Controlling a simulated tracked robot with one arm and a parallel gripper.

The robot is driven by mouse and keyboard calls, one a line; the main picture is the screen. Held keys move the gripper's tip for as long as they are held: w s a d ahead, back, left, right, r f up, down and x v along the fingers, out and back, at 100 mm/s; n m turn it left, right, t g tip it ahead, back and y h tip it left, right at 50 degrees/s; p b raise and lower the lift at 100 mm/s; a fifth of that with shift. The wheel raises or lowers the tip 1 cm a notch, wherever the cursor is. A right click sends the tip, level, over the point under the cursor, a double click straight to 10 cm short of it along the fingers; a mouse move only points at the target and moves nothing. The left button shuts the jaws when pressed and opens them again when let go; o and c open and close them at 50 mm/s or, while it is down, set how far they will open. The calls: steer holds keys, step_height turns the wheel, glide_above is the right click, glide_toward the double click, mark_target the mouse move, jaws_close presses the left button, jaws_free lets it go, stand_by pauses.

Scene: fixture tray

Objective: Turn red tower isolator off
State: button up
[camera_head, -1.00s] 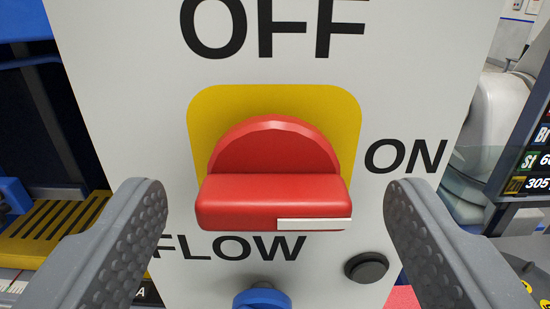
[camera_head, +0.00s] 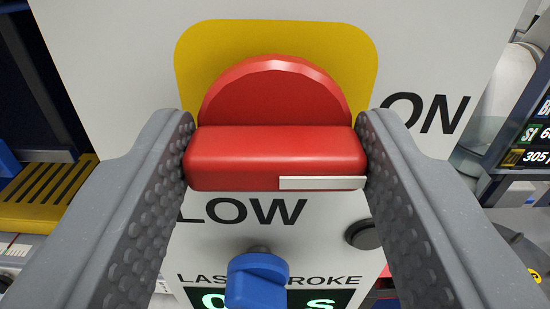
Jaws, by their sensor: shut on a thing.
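The red tower isolator (camera_head: 275,150) is a red rotary handle on a yellow square plate (camera_head: 220,45), mounted on a light grey panel. Its grip bar lies horizontally, and a white marker stripe (camera_head: 322,183) sits at the right end, on the side of the "ON" label (camera_head: 425,113). The "OFF" label is out of view above. My gripper (camera_head: 276,145) is shut on the bar, with one grey dimpled finger against its left end and the other against its right end.
A blue knob (camera_head: 257,280) stands below the handle, over a "LAST STROKE" display (camera_head: 325,300). A dark round button (camera_head: 363,235) is at lower right, close to my right finger. "FLOW" lettering is partly hidden by my left finger.

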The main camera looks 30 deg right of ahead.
steer(key=shift+f, duration=0.15)
steer(key=shift+o, duration=0.2)
steer(key=n+b, duration=0.2)
steer(key=n, duration=0.1)
steer(key=shift+f, duration=0.15)
steer(key=n+b, duration=0.3)
steer(key=n, duration=0.2)
steer(key=shift+f, duration=0.1)
steer(key=shift+c, duration=0.2)
steer(key=n+b, duration=0.1)
steer(key=n, duration=0.4)
steer(key=shift+a+f+n+b, duration=0.1)
steer(key=shift+n+b, duration=0.5)
steer(key=shift+n, duration=1.7)
steer(key=shift+o, duration=0.2)
steer(key=o, duration=1)
steer(key=shift+c, duration=0.2)
steer(key=shift+a+r, duration=0.1)
steer(key=shift+r, duration=0.1)
